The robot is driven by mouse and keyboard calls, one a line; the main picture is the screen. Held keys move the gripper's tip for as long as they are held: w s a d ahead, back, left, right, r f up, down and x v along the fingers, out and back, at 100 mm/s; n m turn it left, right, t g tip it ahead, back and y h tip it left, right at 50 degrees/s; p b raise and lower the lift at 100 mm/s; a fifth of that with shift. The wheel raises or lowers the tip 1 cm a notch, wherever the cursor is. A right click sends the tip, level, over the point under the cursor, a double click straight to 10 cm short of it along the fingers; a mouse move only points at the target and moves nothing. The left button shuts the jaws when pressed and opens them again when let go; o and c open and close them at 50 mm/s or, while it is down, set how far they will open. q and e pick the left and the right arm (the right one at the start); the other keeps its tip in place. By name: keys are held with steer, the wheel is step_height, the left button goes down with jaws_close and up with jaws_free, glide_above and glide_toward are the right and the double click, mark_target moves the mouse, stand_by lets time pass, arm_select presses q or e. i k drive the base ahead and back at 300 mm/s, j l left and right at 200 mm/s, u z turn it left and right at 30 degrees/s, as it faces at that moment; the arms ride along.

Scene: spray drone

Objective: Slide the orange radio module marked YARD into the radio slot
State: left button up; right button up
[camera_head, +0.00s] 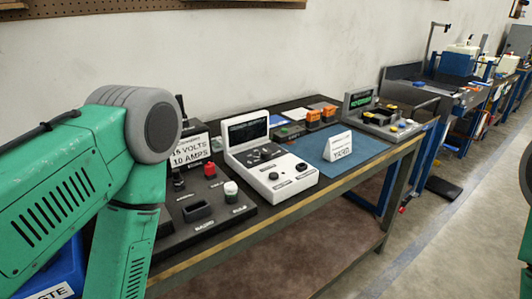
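Two small orange blocks stand side by side at the back of the bench, a left one (313,119) and a right one (328,113). Their markings are too small to read, so I cannot tell which is marked YARD. A white tent card (338,147) on the blue mat (362,152) seems to read YARD. A white console (275,178) with a raised dark screen stands left of the mat. A dark panel (220,219) left of it has a rectangular opening (197,211); I cannot tell which opening is the radio slot. Neither gripper is in view.
My green left arm covers the left side and the bench's near left end. A sign (190,152) reads 15 VOLTS 10 AMPS. A grey console (385,122) with a green display stands right of the mat. The front of the mat is clear. A blue bin (50,275) is at lower left.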

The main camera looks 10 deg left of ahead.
mark_target(328, 111)
steer(key=i+l+u, duration=0.1)
steer(key=u, duration=0.25)
steer(key=i+l+u, duration=0.1)
steer(key=l+u, duration=0.2)
steer(key=i+l+u, duration=0.2)
steer(key=l, duration=0.6)
steer(key=i+l+u, duration=0.15)
steer(key=l, duration=0.7)
steer(key=l+u, duration=0.2)
steer(key=l, duration=1.5)
steer(key=i+l, duration=0.15)
steer(key=l, duration=1.5)
steer(key=i, duration=0.1)
